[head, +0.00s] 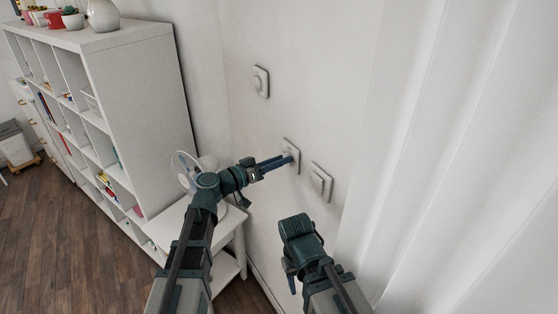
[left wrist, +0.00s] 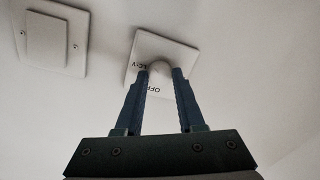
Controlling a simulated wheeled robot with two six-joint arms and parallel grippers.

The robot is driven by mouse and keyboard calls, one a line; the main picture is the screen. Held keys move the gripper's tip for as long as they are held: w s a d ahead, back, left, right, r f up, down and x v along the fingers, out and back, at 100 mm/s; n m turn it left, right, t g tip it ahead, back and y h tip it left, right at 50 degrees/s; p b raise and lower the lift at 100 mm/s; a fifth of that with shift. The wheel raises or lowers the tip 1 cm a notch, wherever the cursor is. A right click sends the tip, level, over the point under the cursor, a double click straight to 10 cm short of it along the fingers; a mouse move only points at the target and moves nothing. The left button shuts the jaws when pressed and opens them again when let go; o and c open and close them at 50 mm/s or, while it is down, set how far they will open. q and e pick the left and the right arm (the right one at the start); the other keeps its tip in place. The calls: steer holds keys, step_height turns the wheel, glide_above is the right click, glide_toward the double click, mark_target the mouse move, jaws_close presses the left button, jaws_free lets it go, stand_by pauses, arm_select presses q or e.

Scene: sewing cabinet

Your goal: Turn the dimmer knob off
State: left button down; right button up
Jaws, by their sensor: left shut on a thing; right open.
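The dimmer is a white square wall plate (head: 288,143) with a small round white knob. In the left wrist view the plate (left wrist: 178,50) carries dark lettering, including "OFF", and the knob (left wrist: 159,70) sits between my fingertips. My left gripper (head: 291,158) reaches the dimmer from the left. Its blue fingers (left wrist: 160,75) are shut on the knob, one on each side, and partly cover the plate. My right gripper (head: 291,277) is low in the head view, away from the wall plates, and open; its fingers are mostly hidden.
A rocker switch (head: 321,182) is to the right of the dimmer, and another wall plate with a round part (head: 260,82) is up to its left. A white fan (head: 186,168) stands on a small white table (head: 165,228) under my left arm. A shelf (head: 135,75) is left; curtains (head: 450,150) hang right.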

arm_select(q)
steer(key=n+g, duration=0.1)
steer(key=n, duration=1)
steer(key=n+g+h, duration=0.1)
steer(key=n, duration=1.1)
steer(key=shift+w+a, duration=0.1)
steer(key=shift+n, duration=0.4)
steer(key=c, duration=0.5)
jaws_free()
steer(key=v, duration=1.3)
steer(key=shift+a+p, duration=0.35)
steer(key=shift+a, duration=0.05)
